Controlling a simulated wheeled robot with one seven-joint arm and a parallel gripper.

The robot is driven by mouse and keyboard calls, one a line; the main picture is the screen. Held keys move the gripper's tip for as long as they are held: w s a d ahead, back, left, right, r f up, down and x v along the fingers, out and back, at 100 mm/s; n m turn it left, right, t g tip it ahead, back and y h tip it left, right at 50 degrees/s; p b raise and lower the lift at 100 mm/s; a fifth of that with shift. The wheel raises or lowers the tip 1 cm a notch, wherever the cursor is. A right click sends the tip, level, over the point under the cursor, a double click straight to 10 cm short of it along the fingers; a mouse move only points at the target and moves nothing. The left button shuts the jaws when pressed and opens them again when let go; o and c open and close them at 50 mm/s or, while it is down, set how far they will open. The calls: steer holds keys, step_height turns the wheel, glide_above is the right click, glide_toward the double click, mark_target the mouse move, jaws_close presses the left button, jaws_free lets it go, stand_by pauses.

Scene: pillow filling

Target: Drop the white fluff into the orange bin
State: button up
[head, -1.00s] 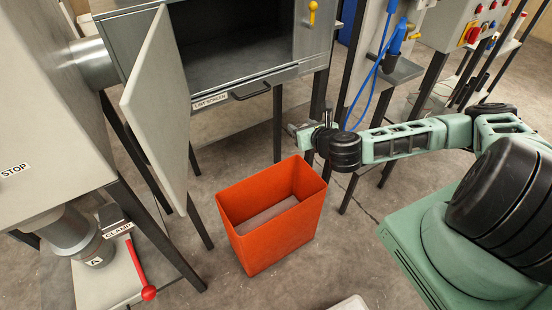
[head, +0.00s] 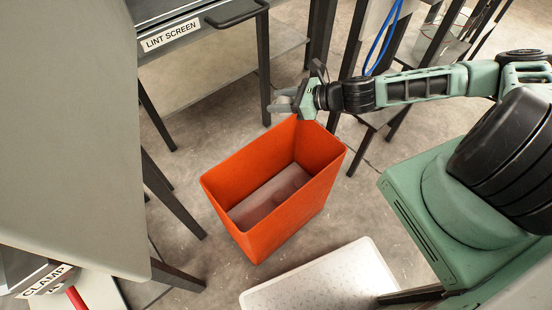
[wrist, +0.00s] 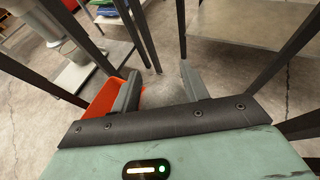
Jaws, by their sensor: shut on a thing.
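The orange bin (head: 232,228) stands upright on the floor, open at the top, with a dull greyish-brown bottom inside. My gripper (head: 284,104) is just above and beyond the bin's far rim in the head view. In the wrist view my gripper (wrist: 160,88) has its two grey fingers apart, around a pale greyish clump, the white fluff (wrist: 164,92). The fluff blends with the floor behind it. The bin also shows in the wrist view (wrist: 100,98), to the left and partly hidden behind the left finger.
A cabinet labelled lint screen (head: 172,35) stands behind the bin, on dark legs. A large grey door panel (head: 65,130) fills the left. A white tray-like top (head: 325,280) lies in front, near my base. Bare floor surrounds the bin.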

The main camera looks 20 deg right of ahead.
steer(key=s+a+f+n+g+y+b, duration=0.1)
steer(key=s+a+f+n+g+b, duration=0.1)
steer(key=f+b, duration=0.6)
steer(key=s+a+f+n+g+y+b, duration=0.2)
steer(key=s+f+n+g+b, duration=0.2)
steer(key=f+b, duration=0.4)
steer(key=g+b, duration=0.1)
steer(key=b, duration=0.6)
steer(key=shift+s+f+n, duration=0.15)
steer(key=shift+f+n, duration=0.1)
steer(key=shift+n, duration=0.15)
steer(key=o, duration=1)
steer(key=shift+o, duration=0.2)
steer(key=shift+r, duration=0.1)
steer(key=p+v, duration=0.6)
steer(key=v, duration=1.1)
steer(key=shift+w+d, duration=0.2)
steer(key=shift+d, duration=0.1)
steer(key=shift+a+g, duration=0.1)
steer(key=shift+g, duration=0.2)
